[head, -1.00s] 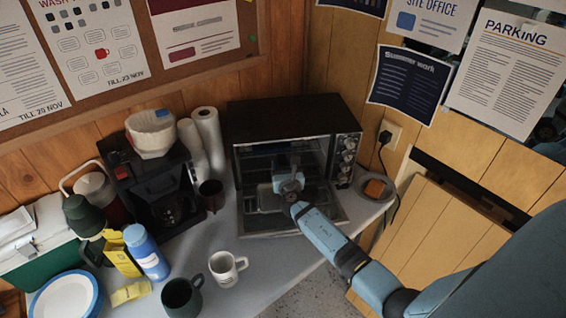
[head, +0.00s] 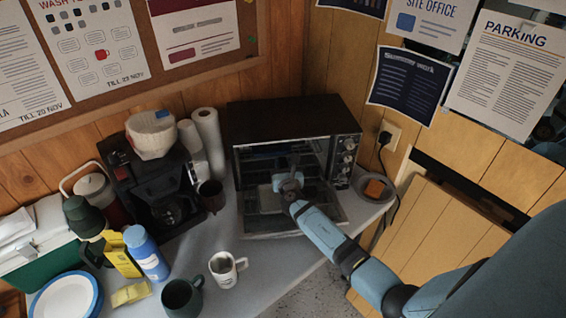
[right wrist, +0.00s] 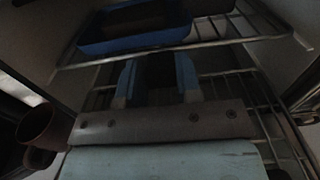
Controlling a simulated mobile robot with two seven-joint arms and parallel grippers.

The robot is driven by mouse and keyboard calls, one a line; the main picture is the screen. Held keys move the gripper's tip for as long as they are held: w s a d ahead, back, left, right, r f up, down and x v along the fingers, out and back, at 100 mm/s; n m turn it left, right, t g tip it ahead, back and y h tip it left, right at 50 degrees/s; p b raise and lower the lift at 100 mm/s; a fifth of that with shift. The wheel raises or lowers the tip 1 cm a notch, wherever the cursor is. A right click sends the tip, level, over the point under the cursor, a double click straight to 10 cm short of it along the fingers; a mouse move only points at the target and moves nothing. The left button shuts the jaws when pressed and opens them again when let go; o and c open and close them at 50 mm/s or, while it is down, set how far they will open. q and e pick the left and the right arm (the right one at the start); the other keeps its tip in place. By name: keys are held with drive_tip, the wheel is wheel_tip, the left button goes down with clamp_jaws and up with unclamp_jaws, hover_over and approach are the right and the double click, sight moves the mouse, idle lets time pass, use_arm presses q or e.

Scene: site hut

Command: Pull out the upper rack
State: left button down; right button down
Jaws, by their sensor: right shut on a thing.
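The toaster oven (head: 292,116) stands on the counter with its glass door (head: 330,211) folded down. In the right wrist view, the upper rack (right wrist: 235,40) is a wire grid with a blue-rimmed tray (right wrist: 140,40) on it. My right gripper (right wrist: 155,72) reaches into the oven, its two blue fingers at the rack's front wire and shut on it. The exact contact is dark. In the head view, my right gripper (head: 288,165) is in the oven opening, partly hidden by my own wrist. My left gripper is not in view.
A lower wire rack (right wrist: 255,118) lies below. A coffee maker (head: 150,185) and paper rolls (head: 210,140) stand left of the oven, a small orange-brown item (head: 375,188) right. A white mug (head: 225,270) and dark mug (head: 182,297) stand in front on the counter.

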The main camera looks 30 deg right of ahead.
drive_tip(key=v, duration=0.3)
drive_tip(key=shift+s+a+p, duration=0.15)
drive_tip(key=shift+s+p, duration=0.2)
drive_tip(key=shift+s, duration=0.05)
drive_tip(key=shift+w, duration=0.1)
drive_tip(key=c, duration=0.8)
unclamp_jaws()
drive_tip(key=b+v, duration=0.1)
drive_tip(key=v, duration=1.2)
drive_tip(key=shift+s+a, duration=0.2)
drive_tip(key=shift+s, duration=0.15)
drive_tip(key=shift+o, duration=0.2)
